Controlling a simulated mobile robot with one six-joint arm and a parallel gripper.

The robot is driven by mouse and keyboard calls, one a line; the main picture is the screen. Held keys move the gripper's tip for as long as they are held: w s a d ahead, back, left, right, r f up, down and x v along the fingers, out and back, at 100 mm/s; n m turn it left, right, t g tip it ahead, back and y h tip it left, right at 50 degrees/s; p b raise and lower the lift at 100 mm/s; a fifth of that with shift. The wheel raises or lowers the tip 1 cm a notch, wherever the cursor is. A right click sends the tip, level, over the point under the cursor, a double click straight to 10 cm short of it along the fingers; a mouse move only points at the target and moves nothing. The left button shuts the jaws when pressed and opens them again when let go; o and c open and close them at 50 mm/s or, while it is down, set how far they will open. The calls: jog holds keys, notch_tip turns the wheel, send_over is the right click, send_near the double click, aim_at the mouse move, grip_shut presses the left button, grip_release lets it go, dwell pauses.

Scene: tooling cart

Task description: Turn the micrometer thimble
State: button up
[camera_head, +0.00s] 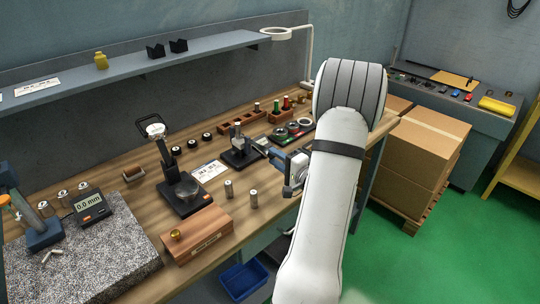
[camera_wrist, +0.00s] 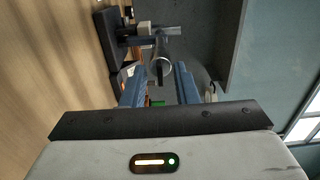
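The micrometer (camera_head: 238,146) stands on a black-based stand (camera_head: 240,160) on the wooden bench. In the wrist view its bar and stand show at the top, and the round thimble end (camera_wrist: 160,66) faces me. My gripper (camera_head: 262,147) is at the right side of the micrometer in the head view. In the wrist view the two blue fingers of my gripper (camera_wrist: 160,72) are apart, with the thimble end between their tips or just beyond them. I see a gap on both sides of it. I cannot tell how deep it sits between the fingers.
A dial gauge stand (camera_head: 187,190) and a wooden block (camera_head: 197,234) stand on the bench to the left. A white paper card (camera_head: 210,171) lies beside the micrometer stand. A tray of rings (camera_head: 292,131) and wooden racks (camera_head: 240,121) lie behind. Cardboard boxes (camera_head: 425,140) stand right of the bench.

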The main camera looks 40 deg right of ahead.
jog(key=shift+w+a, duration=0.1)
jog(key=shift+w, duration=0.85)
jog(key=shift+c, duration=0.4)
